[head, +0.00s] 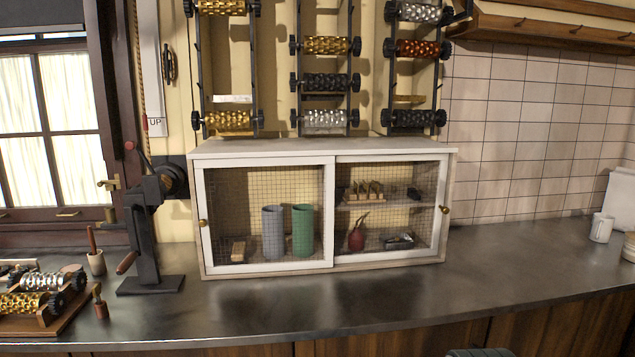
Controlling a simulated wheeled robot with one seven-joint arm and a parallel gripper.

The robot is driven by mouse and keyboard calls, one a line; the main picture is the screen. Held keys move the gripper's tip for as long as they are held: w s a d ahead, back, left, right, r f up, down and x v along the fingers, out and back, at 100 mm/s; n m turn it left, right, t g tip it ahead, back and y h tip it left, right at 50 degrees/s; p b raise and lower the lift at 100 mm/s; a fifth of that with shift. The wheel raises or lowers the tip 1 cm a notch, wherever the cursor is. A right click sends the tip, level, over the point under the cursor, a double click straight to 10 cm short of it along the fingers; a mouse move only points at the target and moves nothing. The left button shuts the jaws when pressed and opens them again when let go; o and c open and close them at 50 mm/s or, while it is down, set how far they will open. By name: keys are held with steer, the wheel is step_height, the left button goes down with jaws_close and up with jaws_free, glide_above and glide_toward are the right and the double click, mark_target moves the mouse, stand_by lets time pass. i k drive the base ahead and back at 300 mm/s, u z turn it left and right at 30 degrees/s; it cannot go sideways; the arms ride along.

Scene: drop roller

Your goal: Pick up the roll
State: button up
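Several patterned metal rollers with dark geared ends are in the head view; I cannot tell which one is the roll. On a wooden tray (75,316) at the lower left lie a silver roller (45,281) and a gold roller (22,303). Wall racks above the cabinet hold a low gold roller (227,121), a gold one (326,45), a dark one (325,82), a silver one (325,120), a copper one (418,48) and others. My gripper's fingers are not in view. A dark rounded shape shows at the bottom edge, too cropped to identify.
A mesh-fronted white cabinet (328,157) stands on the dark counter (300,310). A black hand-cranked machine (145,235) stands left of it. A small brush pot (96,263) is near the tray. A white mug (601,228) is far right. The counter's front middle is clear.

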mark_target(17, 303)
steer(key=u, duration=0.15)
steer(key=i, duration=0.85)
steer(key=u, duration=0.15)
